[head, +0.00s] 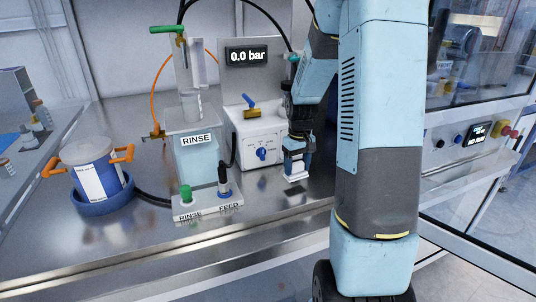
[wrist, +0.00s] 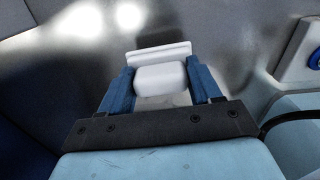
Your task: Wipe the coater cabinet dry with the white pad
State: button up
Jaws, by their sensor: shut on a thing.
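My gripper (head: 296,166) is shut on the white pad (head: 294,177), a small white block with a wider flat edge. In the wrist view the pad (wrist: 161,78) sits between the two blue fingers of my gripper (wrist: 162,80). In the head view the pad is low over the steel worktop, right of the white valve box; I cannot tell whether it touches the steel. The coater cabinet (head: 470,157), with glass panels and a control strip, stands at the right. My arm hides part of it.
A white valve box (head: 258,137) with a blue-handled valve stands left of my gripper. A clear RINSE tank (head: 196,165), a RINSE/FEED block (head: 208,207) and a pot with orange handles (head: 95,170) are farther left. The steel worktop's front (head: 260,229) is clear. A gauge reads 0.0 bar.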

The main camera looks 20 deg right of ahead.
jog(key=shift+r, duration=2.4)
jog(key=shift+r, duration=2.5)
